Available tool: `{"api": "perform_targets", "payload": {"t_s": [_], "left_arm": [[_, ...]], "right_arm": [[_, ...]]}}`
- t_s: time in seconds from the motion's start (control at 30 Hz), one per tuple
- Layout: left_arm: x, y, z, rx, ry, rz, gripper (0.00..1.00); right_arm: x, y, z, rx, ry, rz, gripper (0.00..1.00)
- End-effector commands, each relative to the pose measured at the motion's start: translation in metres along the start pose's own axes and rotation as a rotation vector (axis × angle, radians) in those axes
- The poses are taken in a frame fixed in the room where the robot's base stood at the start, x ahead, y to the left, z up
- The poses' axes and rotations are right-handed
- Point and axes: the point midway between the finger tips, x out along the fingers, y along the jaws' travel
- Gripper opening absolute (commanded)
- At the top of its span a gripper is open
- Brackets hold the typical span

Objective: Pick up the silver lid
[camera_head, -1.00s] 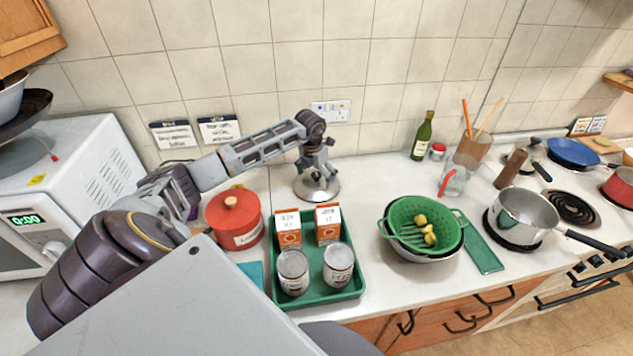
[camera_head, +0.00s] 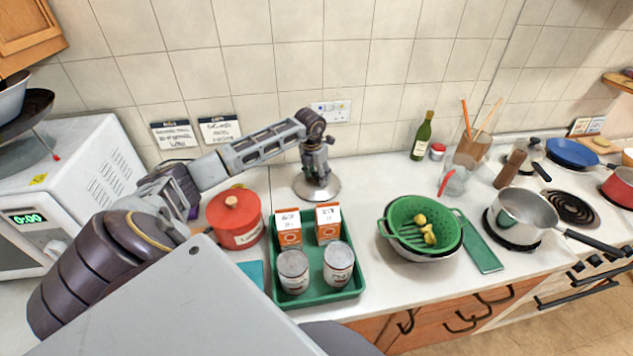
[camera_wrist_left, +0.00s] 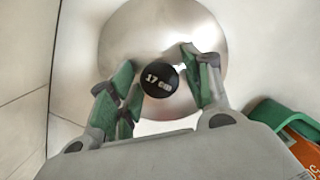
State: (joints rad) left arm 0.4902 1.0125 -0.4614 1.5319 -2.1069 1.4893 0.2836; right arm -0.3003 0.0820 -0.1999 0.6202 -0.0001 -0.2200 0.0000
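The silver lid (camera_head: 302,187) lies on the counter near the tiled wall, a round metal disc. In the left wrist view the lid (camera_wrist_left: 206,30) shows with a black knob (camera_wrist_left: 158,80) marked "17 cm". My left gripper (camera_head: 320,177) is above the lid, pointing down and hiding its middle in the head view. In the wrist view its green-padded fingers (camera_wrist_left: 159,82) stand on both sides of the knob, open, with small gaps visible. My right gripper is not in view.
A green tray (camera_head: 318,296) with cans and cartons stands in front of the lid. A red pot (camera_head: 234,222) is to its left. A green colander (camera_head: 402,212) is to the right. The counter just right of the lid is clear.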

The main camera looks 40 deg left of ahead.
Motion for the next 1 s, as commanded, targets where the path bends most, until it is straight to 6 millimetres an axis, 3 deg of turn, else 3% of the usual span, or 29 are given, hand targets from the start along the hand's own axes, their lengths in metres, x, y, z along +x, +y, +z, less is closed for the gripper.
{"api": "perform_targets", "payload": {"t_s": [0.03, 0.17, 0.3, 0.73, 1.0], "left_arm": [[0.006, -0.001, -0.004, 0.001, 0.012, -0.001, 0.23], [0.008, -0.002, -0.006, 0.002, 0.016, -0.001, 0.06], [0.01, -0.002, -0.007, 0.002, 0.019, -0.001, 0.0], [0.005, -0.002, -0.006, 0.001, 0.022, -0.001, 0.0], [-0.028, -0.001, 0.001, 0.002, 0.013, 0.0, 0.0]], "right_arm": [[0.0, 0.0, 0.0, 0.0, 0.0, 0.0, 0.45], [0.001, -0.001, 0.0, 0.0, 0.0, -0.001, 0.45], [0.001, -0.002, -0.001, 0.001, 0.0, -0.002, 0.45], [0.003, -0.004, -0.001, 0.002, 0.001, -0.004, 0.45], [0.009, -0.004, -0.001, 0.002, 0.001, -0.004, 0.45]]}}
